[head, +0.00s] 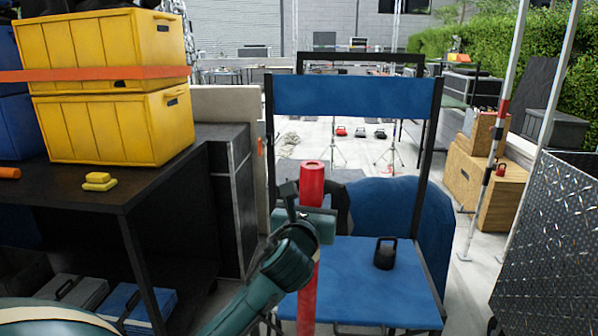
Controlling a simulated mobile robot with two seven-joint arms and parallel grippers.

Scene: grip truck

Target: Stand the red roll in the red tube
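A red roll (312,185) stands upright in the middle of the head view, in front of the blue chair. My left gripper (313,213) is around it below its top end and appears shut on it. A long red length (307,298) continues below the gripper, past the chair seat, to the bottom of the picture. The gripper and wrist hide part of it, so I cannot tell whether it is all one roll. I cannot make out a separate red tube. My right gripper is not in view.
A blue folding chair (348,97) stands close ahead, with a black weight (385,253) on its seat. At left, a dark table (75,200) bears yellow crates (120,125) and small yellow blocks. A diamond-plate panel (555,240) stands at right.

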